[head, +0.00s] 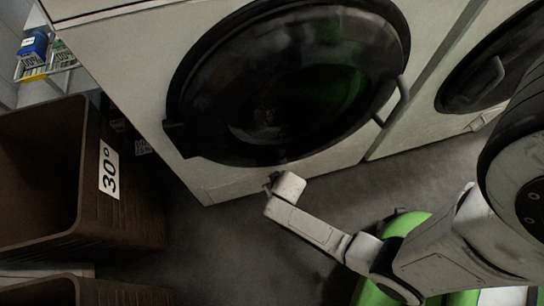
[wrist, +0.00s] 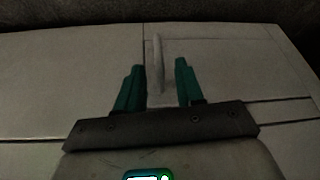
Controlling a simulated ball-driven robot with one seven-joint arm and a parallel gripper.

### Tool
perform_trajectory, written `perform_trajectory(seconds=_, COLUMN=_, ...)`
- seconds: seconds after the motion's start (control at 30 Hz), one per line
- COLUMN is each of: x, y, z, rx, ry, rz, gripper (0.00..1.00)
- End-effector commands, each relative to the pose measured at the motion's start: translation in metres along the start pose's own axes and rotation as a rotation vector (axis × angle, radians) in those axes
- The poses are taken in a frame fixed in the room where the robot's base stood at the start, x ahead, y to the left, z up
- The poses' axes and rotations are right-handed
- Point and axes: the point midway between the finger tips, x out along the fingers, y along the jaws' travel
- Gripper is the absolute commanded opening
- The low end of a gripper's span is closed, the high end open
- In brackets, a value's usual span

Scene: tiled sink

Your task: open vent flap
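In the wrist view, a pale flap panel (wrist: 235,70) lies in the light front of a machine, bounded by thin seams. A slim raised handle (wrist: 156,62) stands near its left seam. My gripper (wrist: 157,80) has its two teal fingers apart, one on each side of the handle, with a small gap showing on both sides. The flap looks flush with the surface around it. In the head view, my gripper (head: 270,184) is at the lower front of the washing machine (head: 120,75), below its round dark door. My gripper and wrist largely hide the handle there.
The round door (head: 285,85) is shut, with a handle on its right. A second machine (head: 440,115) stands to the right. Brown bins, one marked 30° (head: 109,170), stand at the left. Dark floor (head: 215,250) is free between the bins and my arm.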

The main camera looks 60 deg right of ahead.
Motion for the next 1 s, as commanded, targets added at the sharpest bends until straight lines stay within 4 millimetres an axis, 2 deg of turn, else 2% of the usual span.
perform_trajectory(seconds=0.03, x=0.013, y=0.0, z=0.002, rx=0.0, ry=0.0, rz=0.0, gripper=0.37)
perform_trajectory(seconds=0.2, x=0.032, y=0.0, z=0.001, rx=0.0, ry=0.0, rz=0.0, gripper=0.37)
perform_trajectory(seconds=0.63, x=0.038, y=0.0, z=0.0, rx=0.001, ry=0.0, rz=-0.001, gripper=0.37)
perform_trajectory(seconds=1.0, x=0.038, y=-0.001, z=0.0, rx=0.0, ry=0.001, rz=-0.002, gripper=0.03)
